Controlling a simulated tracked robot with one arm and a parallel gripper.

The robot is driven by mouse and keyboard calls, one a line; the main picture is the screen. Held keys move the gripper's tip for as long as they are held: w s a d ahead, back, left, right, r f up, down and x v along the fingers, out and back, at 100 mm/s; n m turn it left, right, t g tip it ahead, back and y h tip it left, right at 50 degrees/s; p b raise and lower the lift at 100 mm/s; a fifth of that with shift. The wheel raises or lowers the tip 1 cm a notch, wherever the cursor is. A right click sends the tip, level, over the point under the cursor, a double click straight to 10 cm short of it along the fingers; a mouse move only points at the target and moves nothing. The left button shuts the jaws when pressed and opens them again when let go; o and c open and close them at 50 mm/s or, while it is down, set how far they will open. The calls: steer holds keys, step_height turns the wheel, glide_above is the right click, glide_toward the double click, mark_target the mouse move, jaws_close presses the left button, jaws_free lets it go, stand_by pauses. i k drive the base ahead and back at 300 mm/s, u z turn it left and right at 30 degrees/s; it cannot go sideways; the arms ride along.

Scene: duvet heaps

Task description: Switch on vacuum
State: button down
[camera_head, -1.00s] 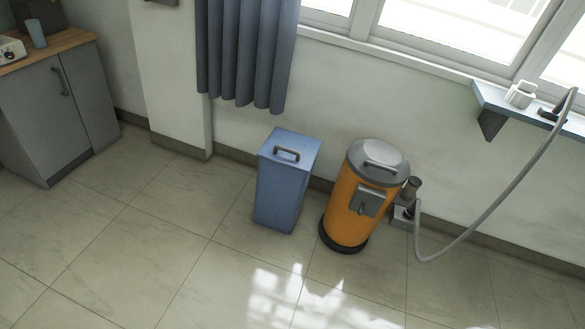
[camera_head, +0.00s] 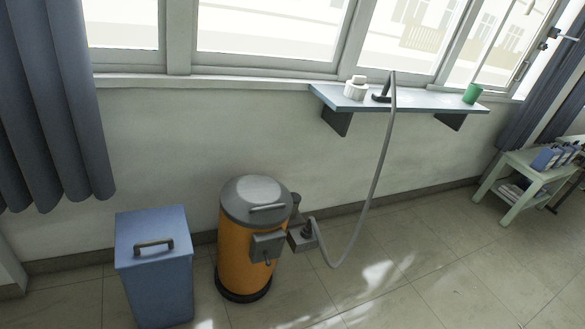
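The vacuum (camera_head: 247,245) is an orange upright cylinder with a grey domed lid, standing on the tiled floor against the wall, left of centre in the head camera view. A grey box (camera_head: 268,246) with a small hook-like part, perhaps a switch, is on its front right side. A grey fitting (camera_head: 304,235) sits at its right. A grey hose (camera_head: 368,195) runs from there in a loop up to a dark nozzle (camera_head: 381,97) on the wall shelf. My gripper is not in view.
A blue lidded bin (camera_head: 155,270) stands just left of the vacuum. The wall shelf (camera_head: 430,102) holds a white container (camera_head: 355,90) and a green cup (camera_head: 472,93). A pale side table (camera_head: 520,180) stands at the right. The floor (camera_head: 420,265) at front right is clear.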

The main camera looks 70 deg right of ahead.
mark_target(268, 263)
steer(key=z, duration=0.3)
steer(key=i, duration=0.6)
steer(key=z, duration=0.4)
steer(key=k, duration=0.9)
steer(key=z, duration=0.2)
steer(key=i, duration=0.9)
steer(key=u, duration=0.1)
